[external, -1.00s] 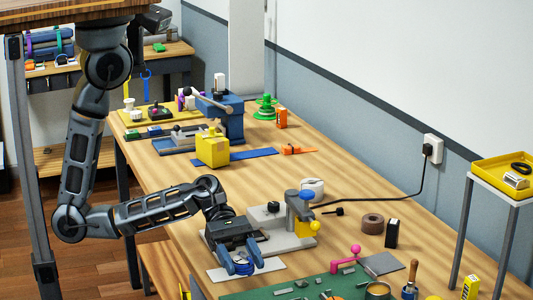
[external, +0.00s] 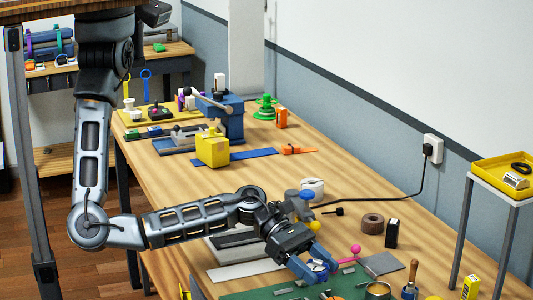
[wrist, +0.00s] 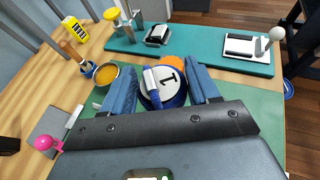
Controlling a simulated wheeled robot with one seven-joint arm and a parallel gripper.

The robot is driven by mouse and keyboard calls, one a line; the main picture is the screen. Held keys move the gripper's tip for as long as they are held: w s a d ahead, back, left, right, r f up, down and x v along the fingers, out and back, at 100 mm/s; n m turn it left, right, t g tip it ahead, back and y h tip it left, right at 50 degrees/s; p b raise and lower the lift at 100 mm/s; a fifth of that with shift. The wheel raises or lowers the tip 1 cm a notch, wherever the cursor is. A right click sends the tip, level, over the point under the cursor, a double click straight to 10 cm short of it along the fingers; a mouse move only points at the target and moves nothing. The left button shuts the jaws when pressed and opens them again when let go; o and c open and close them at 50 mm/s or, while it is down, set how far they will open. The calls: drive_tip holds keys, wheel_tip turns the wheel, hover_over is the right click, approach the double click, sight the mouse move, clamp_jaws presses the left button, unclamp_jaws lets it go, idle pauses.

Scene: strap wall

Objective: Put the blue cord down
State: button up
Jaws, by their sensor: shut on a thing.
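The blue cord (wrist: 152,95) is a small blue bundle with a white disc marked "1" (wrist: 172,78). It sits between the two blue fingers of my gripper (wrist: 163,74) in the wrist view. In the external view my gripper (external: 320,270) points down to the right, with the blue cord (external: 317,266) partly hidden between its fingers. My gripper is shut on the cord, over the green mat (external: 262,294) at the near end of the bench. I cannot tell whether the cord touches the mat.
An orange item (wrist: 170,61) is just beyond the cord. A teal board (wrist: 195,55) with parts edges the mat. Bare mat shows at right in the wrist view.

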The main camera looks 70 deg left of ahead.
drive_tip(key=w+a+r+n+t+y, duration=0.1)
drive_tip(key=w+a+r+n+t, duration=0.2)
drive_tip(key=w, duration=0.7)
drive_tip(key=w+a+r+n+t+y, duration=0.1)
drive_tip(key=w+a+r, duration=0.3)
drive_tip(key=w, duration=0.6)
drive_tip(key=w+a+f+n+t+y, duration=0.1)
drive_tip(key=w+a+f+n+y, duration=0.2)
drive_tip(key=a, duration=0.7)
drive_tip(key=w+a+f+n+t+y+b, duration=0.1)
drive_tip(key=w+a+f+n+y, duration=0.2)
drive_tip(key=a, duration=0.7)
drive_tip(key=w+a+f+n+t+y+b, duration=0.1)
drive_tip(key=w+a+f+n+t+y, duration=0.1)
drive_tip(key=a, duration=0.8)
drive_tip(key=shift+w+a+f+n+y, duration=0.3)
drive_tip(key=shift+w+f+n+y, duration=0.2)
drive_tip(key=shift+y, duration=0.6)
drive_tip(key=shift+a, duration=0.25)
drive_tip(key=shift+s+f, duration=0.1)
